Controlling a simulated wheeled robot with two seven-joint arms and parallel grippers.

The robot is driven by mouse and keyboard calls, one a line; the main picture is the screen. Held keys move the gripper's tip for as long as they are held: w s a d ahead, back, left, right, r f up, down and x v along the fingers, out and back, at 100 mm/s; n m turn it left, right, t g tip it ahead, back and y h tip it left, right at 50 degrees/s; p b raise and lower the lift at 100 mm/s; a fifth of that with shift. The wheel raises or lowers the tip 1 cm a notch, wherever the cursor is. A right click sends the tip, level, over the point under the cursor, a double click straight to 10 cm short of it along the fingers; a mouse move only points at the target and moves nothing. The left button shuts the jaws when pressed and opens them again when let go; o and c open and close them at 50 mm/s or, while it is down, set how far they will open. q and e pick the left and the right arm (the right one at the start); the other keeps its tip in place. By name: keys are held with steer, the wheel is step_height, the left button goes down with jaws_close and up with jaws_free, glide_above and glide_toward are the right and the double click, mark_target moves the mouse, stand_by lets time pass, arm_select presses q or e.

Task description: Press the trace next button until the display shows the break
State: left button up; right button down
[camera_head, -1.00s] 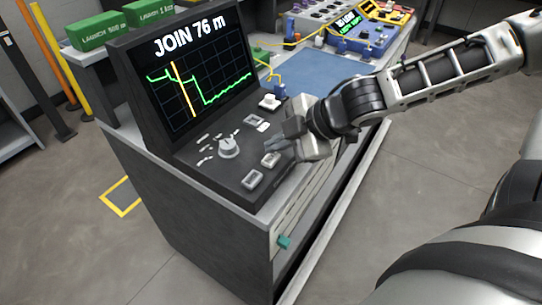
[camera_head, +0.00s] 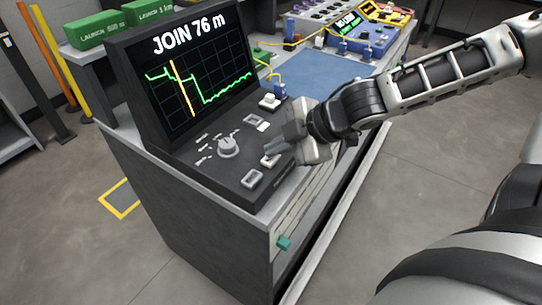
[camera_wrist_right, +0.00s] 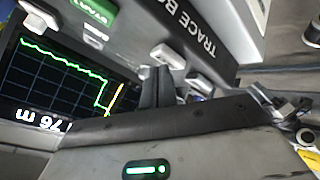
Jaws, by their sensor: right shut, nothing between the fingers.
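The display (camera_head: 195,78) on the dark console reads "JOIN 76 m", with a green trace that drops sharply and an orange vertical marker left of that drop. It also shows upside down in the right wrist view (camera_wrist_right: 70,80). Two pale square buttons, a front one (camera_head: 252,178) and one behind it (camera_head: 270,161), sit on the sloping panel; their labels are not readable in the head view. My right gripper (camera_head: 273,149) is shut and empty, its fingertips at the rear button, partly covering it. Contact cannot be told. My left gripper is out of view.
A blue mat (camera_head: 325,72) and instruments (camera_head: 362,38) are farther along the bench.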

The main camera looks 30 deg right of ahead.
mark_target(277, 158)
steer(key=shift+f, duration=0.25)
stand_by(0.5)
steer(key=shift+r+p, duration=0.6)
steer(key=shift+r, duration=0.25)
step_height(277, 158, up, 5)
steer(key=p, duration=0.4)
steer(key=shift+r+p, duration=0.1)
steer(key=shift+p, duration=0.25)
stand_by(0.3)
